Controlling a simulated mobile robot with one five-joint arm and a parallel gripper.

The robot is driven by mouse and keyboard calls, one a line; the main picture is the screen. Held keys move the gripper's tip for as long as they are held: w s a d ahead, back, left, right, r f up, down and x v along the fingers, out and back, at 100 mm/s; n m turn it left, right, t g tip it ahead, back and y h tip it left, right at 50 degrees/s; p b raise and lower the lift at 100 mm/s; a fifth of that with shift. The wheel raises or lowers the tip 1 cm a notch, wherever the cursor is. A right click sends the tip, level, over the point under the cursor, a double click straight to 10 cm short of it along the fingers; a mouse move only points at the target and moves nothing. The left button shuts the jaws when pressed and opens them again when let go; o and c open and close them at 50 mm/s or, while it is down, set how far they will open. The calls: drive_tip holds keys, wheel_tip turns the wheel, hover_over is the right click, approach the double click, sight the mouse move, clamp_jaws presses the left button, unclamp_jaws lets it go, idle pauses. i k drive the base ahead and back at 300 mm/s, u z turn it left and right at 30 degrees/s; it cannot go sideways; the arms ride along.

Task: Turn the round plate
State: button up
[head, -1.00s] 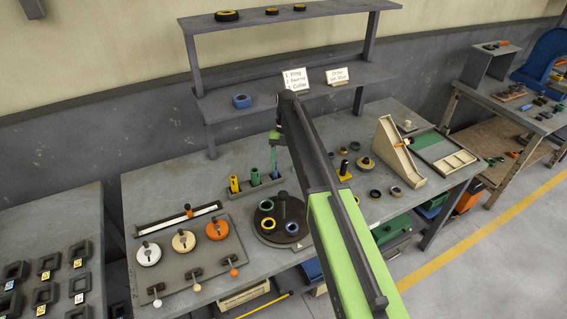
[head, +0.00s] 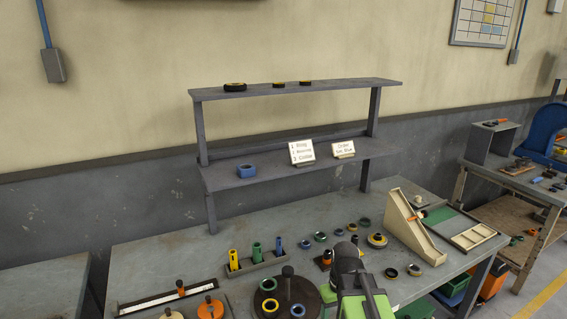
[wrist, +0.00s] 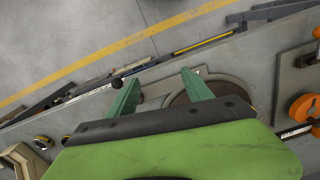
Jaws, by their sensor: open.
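The round plate (head: 314,297) is a dark brown disc on the bench, low in the head view. Blue and yellow rings lie on it, and a dark knobbed post stands on it. In the wrist view the plate (wrist: 236,88) shows partly, behind the right finger and my green gripper body. My gripper (wrist: 158,88) is open and empty, its two green fingers spread. The right finger overlaps the plate in the picture; I cannot tell whether they touch.
A tray of coloured posts (head: 256,262) stands behind the plate. Loose rings (head: 320,237) and a cream ramp (head: 413,230) are to the right. A two-level grey shelf (head: 290,172) rises behind.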

sight(288, 295)
drive_tip(key=u, duration=1.6)
drive_tip(key=k, duration=0.6)
drive_tip(key=u, duration=0.35)
drive_tip(key=i, duration=0.95)
drive_tip(key=u, duration=0.05)
